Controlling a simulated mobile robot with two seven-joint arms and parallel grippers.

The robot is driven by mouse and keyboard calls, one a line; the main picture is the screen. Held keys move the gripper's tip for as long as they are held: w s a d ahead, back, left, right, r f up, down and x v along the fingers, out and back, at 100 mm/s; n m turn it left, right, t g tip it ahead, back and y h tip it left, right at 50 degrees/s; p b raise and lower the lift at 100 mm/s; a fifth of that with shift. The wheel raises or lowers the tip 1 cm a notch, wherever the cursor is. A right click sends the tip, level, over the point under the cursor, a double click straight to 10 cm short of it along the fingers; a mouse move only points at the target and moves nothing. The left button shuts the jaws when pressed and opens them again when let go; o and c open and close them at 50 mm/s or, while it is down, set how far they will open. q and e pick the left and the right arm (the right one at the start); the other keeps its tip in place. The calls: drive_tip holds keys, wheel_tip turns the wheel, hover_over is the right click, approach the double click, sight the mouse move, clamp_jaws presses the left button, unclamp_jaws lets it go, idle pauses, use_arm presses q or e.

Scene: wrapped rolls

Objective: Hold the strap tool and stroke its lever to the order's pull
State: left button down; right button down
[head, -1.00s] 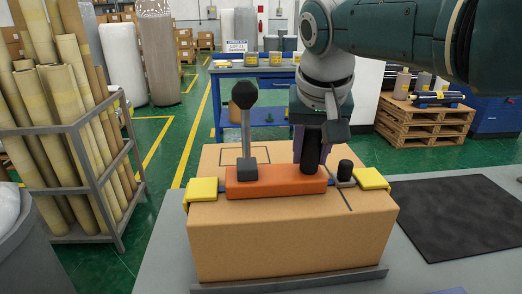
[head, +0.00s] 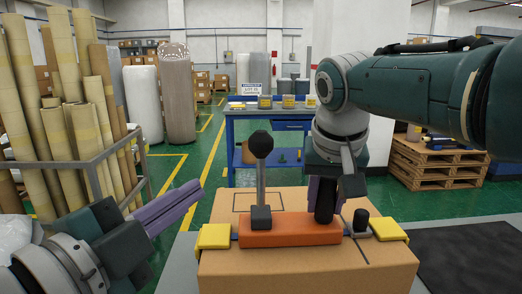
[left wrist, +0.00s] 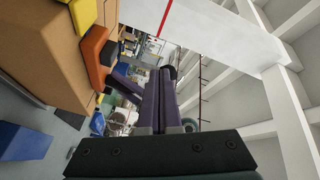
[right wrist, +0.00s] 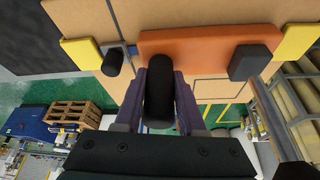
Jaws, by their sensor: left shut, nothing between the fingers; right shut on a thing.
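The strap tool (head: 290,231) is an orange block on top of a cardboard box (head: 310,272). Its lever (head: 260,175) stands upright with a black ball knob at the left end of the tool. A black grip post (head: 325,200) stands at its right end. My right gripper (head: 324,196) is shut on this black grip; the right wrist view shows the grip (right wrist: 159,88) between purple fingers. My left gripper (head: 190,198) is shut and empty, to the left of the lever and apart from it. The tool (left wrist: 94,52) also shows in the left wrist view.
Yellow corner pieces (head: 213,236) sit at both ends of the blue strap on the box. A small black post (head: 361,219) stands right of the tool. A rack of tall rolls (head: 95,165) is at left. A dark mat (head: 470,255) lies at right.

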sight(261, 172)
use_arm(q)
drive_tip(key=shift+s+d+r+m+g+h, duration=0.1)
drive_tip(key=shift+d+r+m+g+h, duration=0.35)
drive_tip(key=shift+m+h, duration=0.65)
drive_tip(key=shift+s+d+r+m+g+h, duration=0.3)
drive_tip(key=shift+d+m+h, duration=0.45)
drive_tip(key=shift+m, duration=0.6)
drive_tip(key=shift+w+d+r+m+g+h, duration=0.15)
drive_tip(key=shift+d+m+g+h, duration=0.35)
drive_tip(key=shift+m+h, duration=0.6)
drive_tip(key=shift+d, duration=0.1)
drive_tip(key=x, duration=0.9)
drive_tip(key=shift+w+d, duration=0.2)
drive_tip(key=shift+w, duration=0.15)
drive_tip(key=shift+a+t+y, duration=0.1)
drive_tip(key=shift+t+y, duration=0.15)
drive_tip(key=shift+a+r, duration=0.1)
drive_tip(key=shift+a, duration=0.15)
